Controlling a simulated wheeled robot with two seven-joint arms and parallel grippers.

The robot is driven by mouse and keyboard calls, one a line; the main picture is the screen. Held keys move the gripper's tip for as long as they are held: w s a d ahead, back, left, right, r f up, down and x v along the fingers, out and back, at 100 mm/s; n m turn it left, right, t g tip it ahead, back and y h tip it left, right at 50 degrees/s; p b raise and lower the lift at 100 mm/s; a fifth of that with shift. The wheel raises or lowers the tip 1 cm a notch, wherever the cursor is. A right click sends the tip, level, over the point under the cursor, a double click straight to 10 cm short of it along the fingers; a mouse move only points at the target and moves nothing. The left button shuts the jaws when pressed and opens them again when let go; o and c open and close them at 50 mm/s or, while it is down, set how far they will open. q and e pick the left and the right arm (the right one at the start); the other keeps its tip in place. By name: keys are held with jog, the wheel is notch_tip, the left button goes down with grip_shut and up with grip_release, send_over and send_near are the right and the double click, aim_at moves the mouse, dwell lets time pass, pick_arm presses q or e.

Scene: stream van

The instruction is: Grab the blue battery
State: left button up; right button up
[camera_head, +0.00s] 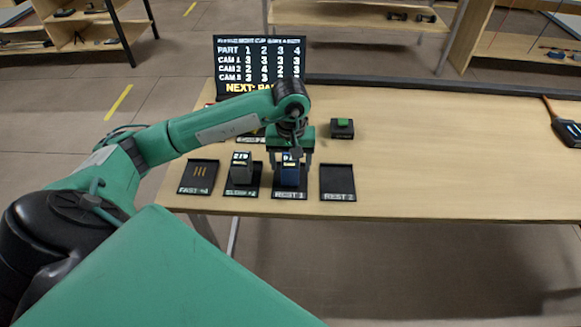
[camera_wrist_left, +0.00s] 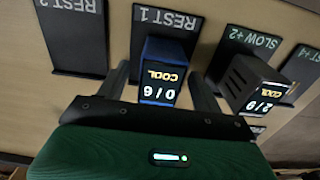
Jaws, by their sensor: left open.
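The blue battery (camera_head: 289,174) stands on the pad labelled REST 1 (camera_head: 290,196). In the left wrist view the battery (camera_wrist_left: 163,72) reads COOL and 0/6. My left gripper (camera_head: 292,160) is open and comes down over it from above. In the left wrist view its two fingers (camera_wrist_left: 160,88) lie on either side of the battery, with a gap visible on the right. Whether the left finger touches it I cannot tell. My right gripper is not in view.
A grey battery (camera_head: 241,169) reading 2/9 stands on the SLOW +2 pad (camera_head: 240,193), close beside. The FAST +4 pad (camera_head: 198,177) and the REST 2 pad (camera_head: 338,183) are empty. A scoreboard (camera_head: 260,66) and a green-buttoned box (camera_head: 342,128) stand behind.

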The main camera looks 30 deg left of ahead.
pick_arm(q)
jog(key=shift+f, duration=1.35)
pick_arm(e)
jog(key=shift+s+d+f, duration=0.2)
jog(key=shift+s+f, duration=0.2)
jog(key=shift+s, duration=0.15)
pick_arm(q)
jog(key=shift+c, duration=0.2)
jog(key=c, duration=1.2)
jog(key=shift+c, duration=0.2)
jog(key=shift+r, duration=0.15)
